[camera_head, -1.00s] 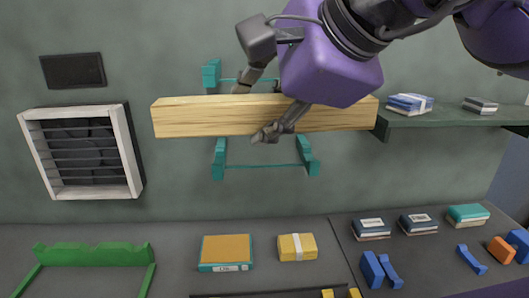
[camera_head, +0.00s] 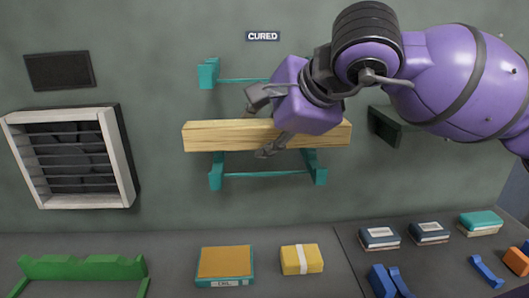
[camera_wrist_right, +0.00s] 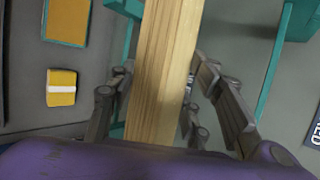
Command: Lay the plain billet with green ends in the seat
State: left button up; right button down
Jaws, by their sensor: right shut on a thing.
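The long plain wooden billet (camera_head: 215,136) lies level across the front of a teal wall rack in the head view. No green shows on it; its end faces cannot be made out. My right gripper (camera_head: 262,128) is shut around its middle; in the wrist view the fingers (camera_wrist_right: 155,105) sit on both sides of the billet (camera_wrist_right: 165,60). The rack has upper arms (camera_head: 208,74) and lower arms (camera_head: 216,172), joined by thin bars, below a CURED sign (camera_head: 262,36). Whether the billet touches the rack cannot be told. My left gripper is not in view.
A green notched cradle (camera_head: 85,268) stands on the bench at left. An orange-topped book (camera_head: 225,265), a yellow packet (camera_head: 301,259), several books and blue blocks lie along the bench. A white-framed vent (camera_head: 127,160) is left; a dark shelf (camera_head: 385,127) is partly behind my arm.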

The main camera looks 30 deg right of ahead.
jog(key=shift+w+d+f, duration=0.25)
jog(key=shift+w+f, duration=0.2)
jog(key=shift+f, duration=0.05)
jog(key=shift+w+d+f, duration=0.1)
jog(key=shift+w+f, duration=0.05)
jog(key=shift+f, duration=1)
jog(key=shift+w+f, duration=0.15)
jog(key=shift+f, duration=0.95)
jog(key=c, duration=0.9)
grip_release()
jog(key=v, duration=1.2)
jog(key=shift+r+p, duration=0.25)
jog(key=shift+p, duration=0.15)
